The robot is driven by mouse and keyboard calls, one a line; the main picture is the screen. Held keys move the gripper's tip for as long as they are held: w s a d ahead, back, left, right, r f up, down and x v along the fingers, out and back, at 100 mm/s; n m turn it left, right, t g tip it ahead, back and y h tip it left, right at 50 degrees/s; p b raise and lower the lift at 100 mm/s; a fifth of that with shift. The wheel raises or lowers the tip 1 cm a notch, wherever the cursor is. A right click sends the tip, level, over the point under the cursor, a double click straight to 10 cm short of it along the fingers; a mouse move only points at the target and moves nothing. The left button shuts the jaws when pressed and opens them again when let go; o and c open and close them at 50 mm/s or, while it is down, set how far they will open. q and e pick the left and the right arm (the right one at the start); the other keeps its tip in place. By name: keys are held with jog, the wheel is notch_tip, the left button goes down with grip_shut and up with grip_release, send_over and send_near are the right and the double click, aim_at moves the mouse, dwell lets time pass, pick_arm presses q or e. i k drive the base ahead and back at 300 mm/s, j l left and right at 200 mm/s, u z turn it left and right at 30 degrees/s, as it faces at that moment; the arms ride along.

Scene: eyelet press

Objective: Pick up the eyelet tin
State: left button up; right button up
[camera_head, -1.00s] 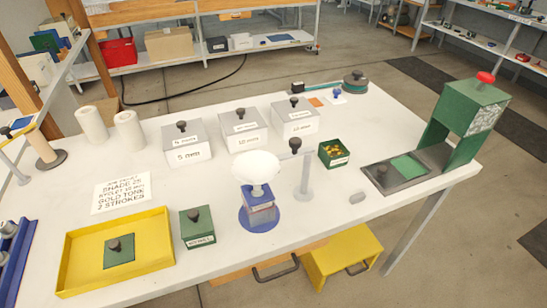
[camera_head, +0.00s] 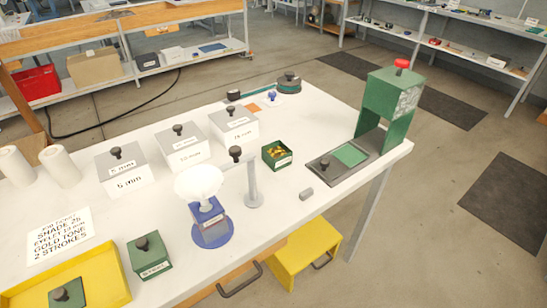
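Three pale lidded tins with black knobs stand in a row on the white table: a left one (camera_head: 122,178), a middle one (camera_head: 185,152) and a right one (camera_head: 235,127). Their labels give sizes in mm; the left seems to read 5 mm, the others are blurred. A small green lidded box (camera_head: 149,256) stands at the front with a label I cannot read surely. An open green box (camera_head: 277,155) holds gold-coloured pieces. I cannot tell for certain which one is the eyelet tin. Neither gripper is in view.
A green press (camera_head: 388,95) with a red knob stands at the right end. A lamp-like stand on a blue disc (camera_head: 213,230) and a grey post (camera_head: 253,185) stand mid-table. A printed card (camera_head: 58,235) and yellow tray (camera_head: 105,280) lie left. A yellow stool (camera_head: 305,258) is below the table.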

aim_at(276, 155)
jog(key=l+u, duration=0.15)
jog(key=u, duration=0.45)
jog(key=i+l+u, duration=0.1)
jog(key=l+u, duration=0.3)
jog(key=l, duration=0.65)
jog(key=l+u, duration=0.35)
jog(key=l, duration=0.75)
